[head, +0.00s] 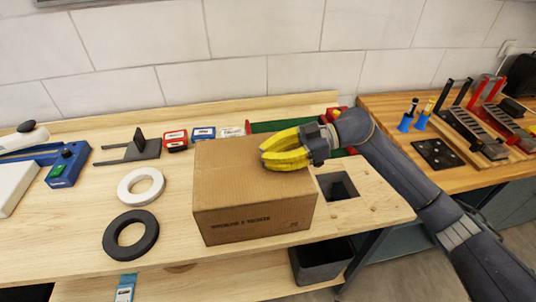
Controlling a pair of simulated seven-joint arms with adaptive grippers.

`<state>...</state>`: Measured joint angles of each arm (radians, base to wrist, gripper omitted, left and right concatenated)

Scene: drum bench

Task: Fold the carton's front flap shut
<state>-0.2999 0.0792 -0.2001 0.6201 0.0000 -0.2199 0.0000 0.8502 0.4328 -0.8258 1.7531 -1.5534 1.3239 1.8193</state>
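The brown cardboard carton (255,212) stands on the wooden bench, with printed text on its front face. Its top (228,162) looks flat and covered; I cannot make out the front flap as a separate panel. My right gripper (268,156), with yellow fingers, reaches in from the right over the carton's top. Its fingers lie close together with no clear gap and nothing seen between them. They seem to rest on or just above the top, and they hide its right back part. My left gripper is not in view.
A white ring (141,197) and a black ring (131,249) lie left of the carton. Small red and blue boxes (203,133) stand behind it. A square opening (337,187) is in the bench to its right. A dark bin (322,263) sits below.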

